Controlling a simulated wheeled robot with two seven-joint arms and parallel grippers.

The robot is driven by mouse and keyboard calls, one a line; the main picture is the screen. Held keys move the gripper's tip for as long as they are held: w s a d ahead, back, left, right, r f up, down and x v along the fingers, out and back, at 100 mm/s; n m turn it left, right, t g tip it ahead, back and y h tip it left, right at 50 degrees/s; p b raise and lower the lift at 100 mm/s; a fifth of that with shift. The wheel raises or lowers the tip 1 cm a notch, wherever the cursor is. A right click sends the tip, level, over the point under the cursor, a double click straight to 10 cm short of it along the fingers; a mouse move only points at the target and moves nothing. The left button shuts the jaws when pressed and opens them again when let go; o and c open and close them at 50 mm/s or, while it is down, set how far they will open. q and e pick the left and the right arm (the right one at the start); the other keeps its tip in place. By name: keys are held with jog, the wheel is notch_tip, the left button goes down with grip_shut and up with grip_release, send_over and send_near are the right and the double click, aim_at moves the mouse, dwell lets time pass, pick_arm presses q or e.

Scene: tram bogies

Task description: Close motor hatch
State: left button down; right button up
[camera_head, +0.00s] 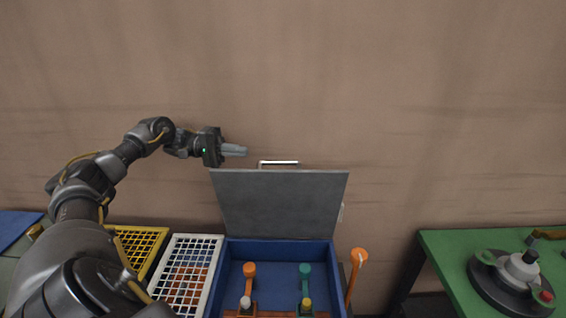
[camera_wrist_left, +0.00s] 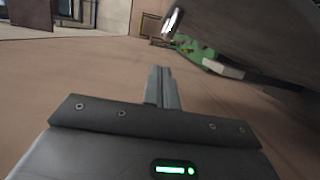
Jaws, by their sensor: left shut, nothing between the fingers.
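The motor hatch is a grey lid (camera_head: 280,205) standing open and upright at the back of a blue box (camera_head: 217,285). A silver bar handle (camera_head: 279,162) sits on the lid's top edge. My left gripper (camera_head: 240,150) is shut and empty, just left of the handle and a little above the lid's top left corner, apart from both. In the left wrist view the shut fingers (camera_wrist_left: 162,88) point forward, and the dark lid (camera_wrist_left: 250,40) is at the upper right with the shiny handle end (camera_wrist_left: 172,22). My right gripper is not in view.
Inside the box are an orange lever (camera_head: 249,270) and a green lever (camera_head: 305,270). A taller orange lever (camera_head: 357,258) stands right of it. White (camera_head: 215,240) and yellow (camera_head: 160,232) crates are at the left. A green table (camera_head: 445,255) with a round device (camera_head: 515,285) is at the right.

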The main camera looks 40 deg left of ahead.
pick_arm(q)
jog(key=p+x, duration=0.5)
jog(key=x, duration=0.5)
jog(key=shift+w+f, duration=0.25)
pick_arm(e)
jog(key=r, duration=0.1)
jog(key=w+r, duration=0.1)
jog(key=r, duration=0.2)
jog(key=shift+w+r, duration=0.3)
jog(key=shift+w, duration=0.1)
